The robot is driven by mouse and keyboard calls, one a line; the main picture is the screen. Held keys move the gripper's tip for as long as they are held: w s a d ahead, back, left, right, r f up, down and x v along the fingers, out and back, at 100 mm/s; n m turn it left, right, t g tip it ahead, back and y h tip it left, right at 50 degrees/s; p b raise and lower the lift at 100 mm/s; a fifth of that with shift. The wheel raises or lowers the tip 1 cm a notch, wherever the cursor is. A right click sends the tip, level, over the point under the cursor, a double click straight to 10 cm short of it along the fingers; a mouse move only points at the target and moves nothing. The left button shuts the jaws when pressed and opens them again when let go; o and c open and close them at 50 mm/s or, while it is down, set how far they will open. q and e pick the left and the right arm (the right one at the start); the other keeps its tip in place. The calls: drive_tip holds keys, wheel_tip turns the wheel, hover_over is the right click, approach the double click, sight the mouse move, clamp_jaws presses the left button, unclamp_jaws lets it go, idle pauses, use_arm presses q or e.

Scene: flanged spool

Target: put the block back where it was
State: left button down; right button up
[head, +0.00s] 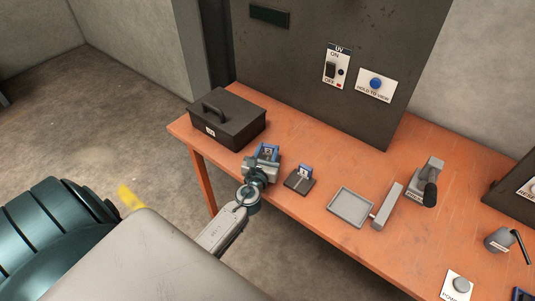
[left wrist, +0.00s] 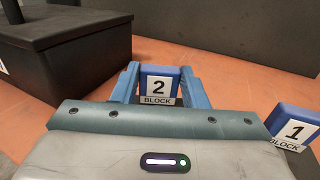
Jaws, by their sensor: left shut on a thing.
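My left gripper (head: 267,152) is shut on a blue block with a white label reading "2 BLOCK", block 2 (left wrist: 160,80). The block sits between the two blue fingers, its label facing the wrist camera. I cannot tell whether it touches the table. A second blue block, block 1 (head: 306,170), stands upright on a dark base (head: 298,184) just right of my gripper; it also shows at the right edge of the left wrist view (left wrist: 292,125). My right gripper is not in view.
A black handled box (head: 228,122) stands left of my gripper on the orange table (head: 310,143). To the right are a grey tray (head: 350,207), a grey bar, and a grey stand with a black knob (head: 431,188). A dark panel (head: 300,60) with a UV switch and blue button rises behind.

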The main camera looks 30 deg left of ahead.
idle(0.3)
use_arm(q)
drive_tip(key=c, duration=0.9)
unclamp_jaws()
drive_tip(key=shift+f, duration=0.15)
drive_tip(key=shift+o, duration=0.2)
